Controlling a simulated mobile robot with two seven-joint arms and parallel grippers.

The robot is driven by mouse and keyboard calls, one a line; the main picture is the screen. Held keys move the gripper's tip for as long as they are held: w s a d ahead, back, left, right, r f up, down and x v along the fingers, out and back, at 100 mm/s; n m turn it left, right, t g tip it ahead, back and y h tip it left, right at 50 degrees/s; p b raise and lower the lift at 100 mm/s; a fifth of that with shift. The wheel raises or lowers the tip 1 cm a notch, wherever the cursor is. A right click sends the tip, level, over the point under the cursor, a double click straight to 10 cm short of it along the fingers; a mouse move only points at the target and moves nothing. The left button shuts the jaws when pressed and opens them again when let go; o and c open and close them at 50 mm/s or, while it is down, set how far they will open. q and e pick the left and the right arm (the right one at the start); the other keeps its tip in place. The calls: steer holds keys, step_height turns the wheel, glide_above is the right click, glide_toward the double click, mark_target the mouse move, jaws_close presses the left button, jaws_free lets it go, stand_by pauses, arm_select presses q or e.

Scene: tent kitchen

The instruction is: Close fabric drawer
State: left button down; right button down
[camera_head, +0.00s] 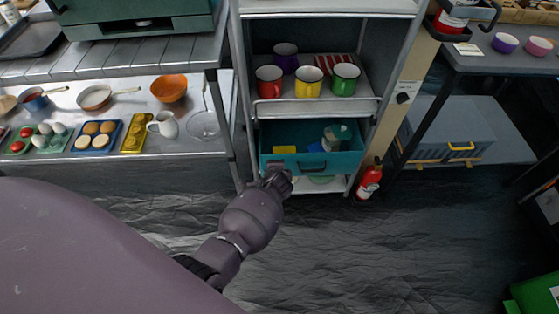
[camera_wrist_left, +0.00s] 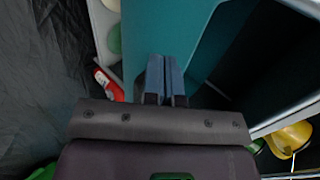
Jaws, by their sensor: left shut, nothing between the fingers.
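The teal fabric drawer (camera_head: 340,161) is pulled out of the metal shelf unit, its open top showing a yellow item (camera_head: 284,149) and a jar (camera_head: 337,134) inside. A dark handle (camera_head: 312,166) is on its front. My left gripper (camera_head: 275,170) is at the left end of the drawer front; in the head view I cannot tell whether it touches. In the left wrist view my shut, empty fingers (camera_wrist_left: 165,78) point at the teal drawer (camera_wrist_left: 145,30), at or very close to its panel. My right gripper is not in view.
Enamel mugs (camera_head: 308,82) stand on the shelf above the drawer. A red fire extinguisher (camera_head: 369,181) stands at the unit's right front leg. A steel table (camera_head: 190,148) with food and pans is to the left. The dark floor in front is mostly clear.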

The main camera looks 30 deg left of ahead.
mark_target(275, 157)
arm_select(q)
steer(key=w, duration=0.1)
steer(key=w+a, duration=0.2)
steer(key=shift+w+a+f+b, duration=0.2)
steer(key=shift+w+a+b, duration=0.05)
steer(key=shift+w+b, duration=0.1)
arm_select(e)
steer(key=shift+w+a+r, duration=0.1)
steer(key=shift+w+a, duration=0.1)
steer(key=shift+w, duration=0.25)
arm_select(q)
steer(key=shift+w, duration=0.1)
steer(key=shift+w+a, duration=0.3)
steer(key=w, duration=0.1)
steer(key=w+a, duration=0.1)
steer(key=w+a+b, duration=0.1)
steer(key=shift+w+a+r, duration=0.2)
steer(key=shift+w+r, duration=0.05)
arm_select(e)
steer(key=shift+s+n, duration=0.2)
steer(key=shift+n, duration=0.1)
